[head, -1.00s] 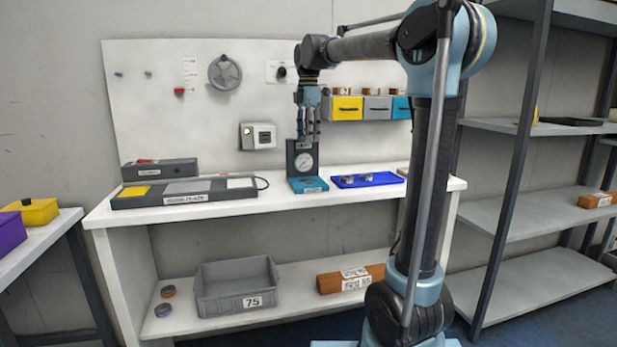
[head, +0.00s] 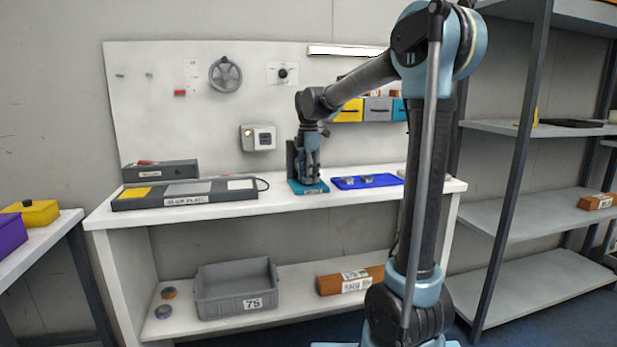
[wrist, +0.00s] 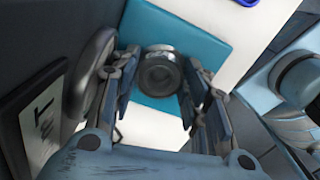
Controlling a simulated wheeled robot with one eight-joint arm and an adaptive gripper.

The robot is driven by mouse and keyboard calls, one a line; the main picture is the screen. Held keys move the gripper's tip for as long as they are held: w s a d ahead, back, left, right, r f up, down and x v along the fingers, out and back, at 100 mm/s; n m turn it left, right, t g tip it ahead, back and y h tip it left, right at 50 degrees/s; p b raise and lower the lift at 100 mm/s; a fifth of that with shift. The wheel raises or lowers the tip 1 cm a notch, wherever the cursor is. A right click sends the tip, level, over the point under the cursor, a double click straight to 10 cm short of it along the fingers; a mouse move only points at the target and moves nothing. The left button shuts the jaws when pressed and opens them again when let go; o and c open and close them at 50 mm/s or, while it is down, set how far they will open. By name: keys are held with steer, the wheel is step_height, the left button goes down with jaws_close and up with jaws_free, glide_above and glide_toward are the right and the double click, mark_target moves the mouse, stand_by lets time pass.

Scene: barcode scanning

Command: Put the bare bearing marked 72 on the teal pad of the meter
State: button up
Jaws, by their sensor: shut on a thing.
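A round metal bearing (wrist: 160,76) sits between the fingers of my gripper (wrist: 158,88) in the wrist view. The gripper is shut on it. The teal pad (wrist: 200,35) of the meter lies directly below the bearing; I cannot tell whether they touch. No marking on the bearing is legible. In the head view my gripper (head: 309,178) points down over the teal pad (head: 299,188) and hides the bearing. The dark meter body (head: 291,158) stands behind, mostly hidden by the gripper. Its round dial (wrist: 88,72) shows edge-on in the wrist view.
A blue tray (head: 340,184) with small metal parts lies just right of the meter. Drawers (head: 377,111) hang on the board above. White bench top (head: 275,197) is bare before the meter.

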steer(key=shift+f, duration=0.15)
steer(key=o, duration=1.1)
steer(key=shift+o, duration=0.2)
step_height(320, 180, up, 12)
steer(key=s+d+f+m+t, duration=0.1)
steer(key=s+d+f+m, duration=1.1)
steer(key=s+d, duration=0.35)
steer(key=s+d+f+m, duration=0.3)
steer(key=s+f+m, duration=0.2)
steer(key=s+f, duration=0.3)
steer(key=s+d+f+m+t, duration=0.1)
steer(key=s+d+f+m, duration=0.1)
steer(key=s+f+m, duration=0.4)
step_height(320, 180, down, 5)
steer(key=shift+s+d+r, duration=0.1)
steer(key=shift+s+d, duration=0.3)
steer(key=shift+s, duration=0.8)
